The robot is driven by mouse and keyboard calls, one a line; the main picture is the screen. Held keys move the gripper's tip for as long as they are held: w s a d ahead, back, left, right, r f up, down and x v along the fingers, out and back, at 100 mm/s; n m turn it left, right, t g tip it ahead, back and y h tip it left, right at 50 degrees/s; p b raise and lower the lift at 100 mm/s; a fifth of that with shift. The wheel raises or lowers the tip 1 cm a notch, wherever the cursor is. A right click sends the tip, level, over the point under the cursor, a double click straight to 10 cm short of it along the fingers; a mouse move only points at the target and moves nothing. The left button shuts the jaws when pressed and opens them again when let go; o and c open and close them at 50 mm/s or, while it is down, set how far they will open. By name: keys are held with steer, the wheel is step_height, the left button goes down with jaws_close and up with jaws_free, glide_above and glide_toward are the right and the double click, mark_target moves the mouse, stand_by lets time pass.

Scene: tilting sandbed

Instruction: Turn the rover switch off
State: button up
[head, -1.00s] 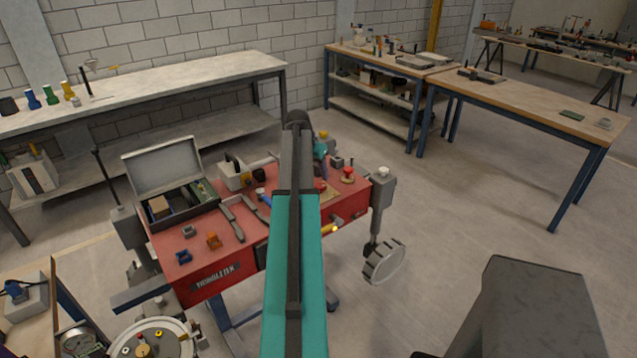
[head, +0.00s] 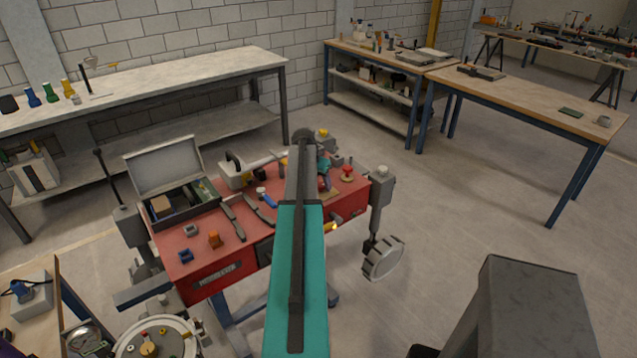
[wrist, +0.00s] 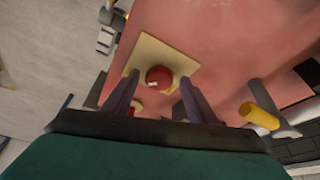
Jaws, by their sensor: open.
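The rover (head: 205,240) is a red box-shaped cart on legs. In the wrist view, a round red knob with a small white mark (wrist: 159,77) sits on a pale yellow square plate (wrist: 150,50) on the red top. It looks like the switch. My gripper (wrist: 158,80) is open, with one dark finger on each side of the knob; I cannot tell whether they touch it. A second red piece (wrist: 136,107) shows partly beside the left finger. In the head view, my arm hides much of this area, and a red knob (head: 347,174) stands to its right.
A yellow-ended cylinder (wrist: 260,115) lies right of my gripper in the wrist view. An open grey toolbox (head: 163,165) and loose tools are on the rover's left half. A grey post (head: 381,190) stands at its right end. Open floor lies to the right.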

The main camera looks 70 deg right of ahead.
steer(key=shift+c, duration=0.3)
steer(key=c, duration=1)
